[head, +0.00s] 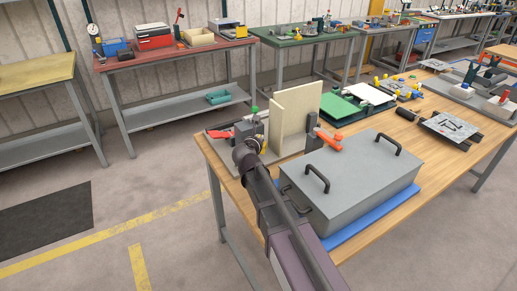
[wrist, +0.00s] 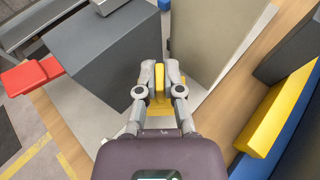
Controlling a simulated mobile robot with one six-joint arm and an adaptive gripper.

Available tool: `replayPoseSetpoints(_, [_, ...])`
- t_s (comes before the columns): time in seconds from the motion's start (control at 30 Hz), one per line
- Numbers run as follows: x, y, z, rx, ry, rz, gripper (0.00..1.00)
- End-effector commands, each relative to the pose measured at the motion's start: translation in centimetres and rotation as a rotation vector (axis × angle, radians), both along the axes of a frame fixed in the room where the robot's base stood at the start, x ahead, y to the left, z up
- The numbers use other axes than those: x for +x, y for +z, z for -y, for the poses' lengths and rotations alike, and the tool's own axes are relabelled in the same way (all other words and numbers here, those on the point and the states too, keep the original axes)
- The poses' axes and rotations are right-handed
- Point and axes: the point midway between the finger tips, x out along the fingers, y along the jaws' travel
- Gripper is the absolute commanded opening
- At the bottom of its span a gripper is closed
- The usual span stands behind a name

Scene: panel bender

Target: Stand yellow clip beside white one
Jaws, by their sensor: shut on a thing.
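The yellow clip (wrist: 158,78) is between the fingertips of my gripper (wrist: 158,92) in the wrist view, and the fingers are shut on it. It is held above or at a pale base plate, in the gap between a dark grey block (wrist: 85,60) and a beige upright panel (wrist: 208,35). I cannot tell whether it touches the plate. In the head view my gripper (head: 250,150) is at the near left of the beige panel (head: 298,108), and the clip is mostly hidden. I cannot make out a white clip in either view.
A red lever (wrist: 30,76) sticks out left of the block. A yellow block (wrist: 278,110) stands at the right. A grey lidded box (head: 355,185) with black handles sits on a blue mat, right of my arm. Several small parts crowd the wooden bench behind.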

Motion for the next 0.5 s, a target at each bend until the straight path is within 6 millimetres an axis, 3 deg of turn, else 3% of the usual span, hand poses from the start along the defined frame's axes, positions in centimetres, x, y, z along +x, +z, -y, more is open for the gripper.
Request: replayPoseSetpoints(0.5, [0.0, -4.0, 0.0, 0.000, 0.000, 0.000, 0.00])
